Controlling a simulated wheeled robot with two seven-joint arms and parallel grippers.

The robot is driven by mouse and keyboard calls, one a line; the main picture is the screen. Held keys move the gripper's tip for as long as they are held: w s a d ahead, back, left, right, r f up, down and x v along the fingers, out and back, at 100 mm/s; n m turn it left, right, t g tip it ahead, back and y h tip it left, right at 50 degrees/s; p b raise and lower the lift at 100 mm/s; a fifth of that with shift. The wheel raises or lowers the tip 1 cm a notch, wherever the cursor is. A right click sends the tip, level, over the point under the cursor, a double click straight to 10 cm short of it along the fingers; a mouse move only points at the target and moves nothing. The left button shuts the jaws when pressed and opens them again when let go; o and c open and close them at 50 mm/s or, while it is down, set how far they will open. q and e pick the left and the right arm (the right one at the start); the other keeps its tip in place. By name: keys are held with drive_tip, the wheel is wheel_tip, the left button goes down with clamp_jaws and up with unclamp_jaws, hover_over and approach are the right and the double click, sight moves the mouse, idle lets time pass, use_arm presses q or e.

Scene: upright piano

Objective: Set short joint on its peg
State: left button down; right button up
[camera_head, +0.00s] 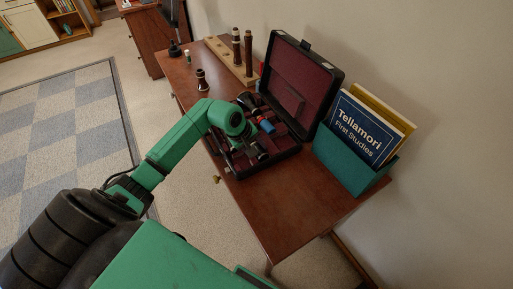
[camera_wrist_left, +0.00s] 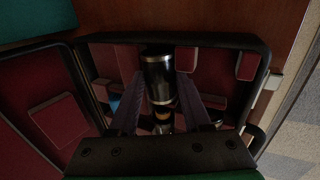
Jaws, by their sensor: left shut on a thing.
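My left gripper (camera_head: 257,152) is low over the open instrument case (camera_head: 283,151). In the left wrist view its two fingers (camera_wrist_left: 160,100) are shut on the short joint (camera_wrist_left: 159,78), a short black cylinder with silvery bands. The joint is inside or just above the red-lined case; I cannot tell whether it still touches the lining. The peg rack (camera_head: 222,52), a pale wooden board, stands at the back of the table. Dark joints (camera_head: 248,50) stand upright on it; part of the board is bare. My right gripper is not in view.
The case lid (camera_head: 305,75) stands open toward the wall. A teal box (camera_head: 350,165) with books is right of the case. A dark bell-shaped piece (camera_head: 202,82) and a small bottle (camera_head: 187,57) stand on the table left of the rack. The front right tabletop (camera_head: 285,205) is clear.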

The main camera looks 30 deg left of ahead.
use_arm(q)
drive_tip(key=shift+c, duration=1.8)
unclamp_jaws()
drive_tip(key=shift+f, duration=0.1)
drive_tip(key=shift+s+d, duration=0.1)
drive_tip(key=shift+s+a, duration=0.15)
drive_tip(key=shift+a, duration=0.05)
drive_tip(key=b+v, duration=0.4)
drive_tip(key=v, duration=1)
drive_tip(key=shift+d+r, duration=0.2)
drive_tip(key=shift+d, duration=0.05)
